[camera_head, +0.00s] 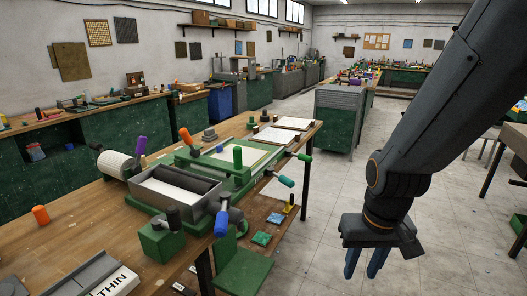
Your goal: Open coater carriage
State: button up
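A green and grey coater machine (237,178) stands on the wooden bench left of centre. A grey open-topped box (178,187) with a pale inside and a dark roller along it sits across the machine's near part; it looks like the carriage. My gripper (364,262) hangs over the floor right of the bench, pointing down, apart from the machine. Its two fingers are spread and empty.
The wooden bench (80,222) carries a sheet tray (276,136), an orange-handled tool (40,215) and a box marked THIN (108,286). A green cabinet (340,120) stands behind; open floor lies around my gripper.

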aim_at(222, 169)
jog(key=u, duration=0.15)
jog(key=i, duration=0.9)
jog(key=u, duration=0.8)
